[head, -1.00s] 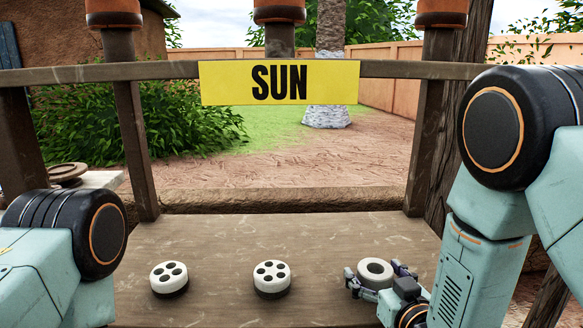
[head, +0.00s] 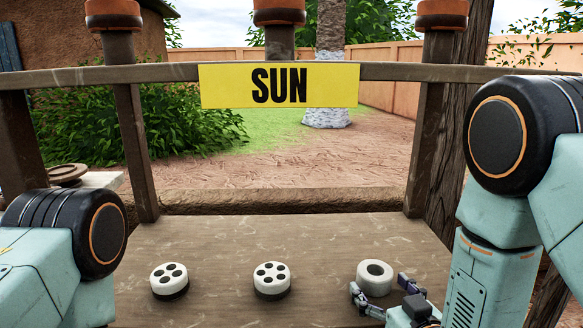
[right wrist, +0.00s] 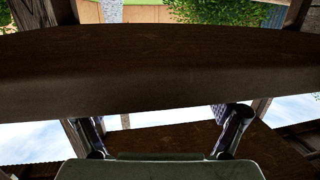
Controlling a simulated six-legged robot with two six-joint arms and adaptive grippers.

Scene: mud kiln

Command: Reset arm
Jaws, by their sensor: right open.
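A white ring-shaped piece with a central hole (head: 374,278) rests on the wooden table (head: 215,245) at the right. My right gripper (head: 381,291) is open just in front of it, at the near side. Its fingers also show apart in the right wrist view (right wrist: 161,125), with no object visible between them. Two round white pieces with several dark holes stand on the table, one at the left (head: 169,280) and one in the middle (head: 272,280). My left arm enters at the left; its gripper is out of view.
A yellow sign reading SUN (head: 279,85) hangs on a wooden rail (head: 410,70) behind the table. Wooden posts (head: 135,140) stand at both sides. The table is clear between and behind the white pieces.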

